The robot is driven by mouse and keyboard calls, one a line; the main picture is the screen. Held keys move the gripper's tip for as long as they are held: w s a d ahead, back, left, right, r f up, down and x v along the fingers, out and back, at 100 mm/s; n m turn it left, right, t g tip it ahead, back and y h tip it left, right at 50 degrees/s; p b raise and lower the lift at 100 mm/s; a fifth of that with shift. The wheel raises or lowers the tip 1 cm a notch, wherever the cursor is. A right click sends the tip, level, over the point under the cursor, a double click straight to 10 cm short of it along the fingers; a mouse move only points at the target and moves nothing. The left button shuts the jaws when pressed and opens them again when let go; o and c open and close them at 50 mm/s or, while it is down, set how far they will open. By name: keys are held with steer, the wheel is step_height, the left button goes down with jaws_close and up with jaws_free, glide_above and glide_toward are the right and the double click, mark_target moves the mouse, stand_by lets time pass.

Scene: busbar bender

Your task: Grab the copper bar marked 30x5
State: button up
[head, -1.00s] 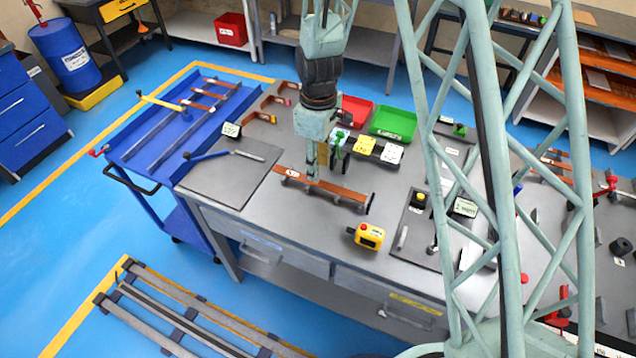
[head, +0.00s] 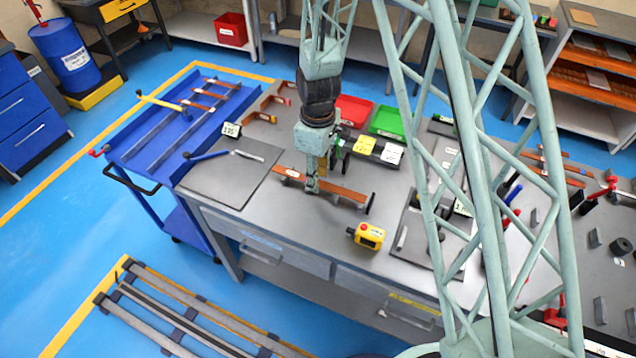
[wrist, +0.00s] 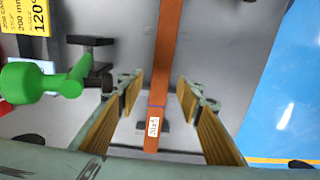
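A long flat copper bar (head: 338,191) rests on small supports on the grey workbench. In the wrist view the copper bar (wrist: 166,55) runs from the top edge down between my fingers. It carries a small white label (wrist: 153,126) whose print is too small to read surely. My gripper (head: 312,189) is over the bar, left of its middle in the head view. In the wrist view my gripper (wrist: 159,100) is open, with one ribbed yellow pad on each side of the bar and gaps on both sides. How far the tips reach down beside the bar is hard to tell.
A yellow control box (head: 367,236) stands in front of the bar. A green-handled clamp (wrist: 60,80) is close on the left in the wrist view. Yellow and white signs (head: 364,144) and red and green bins (head: 388,122) stand behind. A dark plate (head: 228,175) lies left.

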stand_by(0.4)
jaws_close()
steer(key=shift+r, duration=0.1)
step_height(320, 180, up, 18)
steer(key=shift+p, duration=0.3)
stand_by(1.0)
stand_by(0.6)
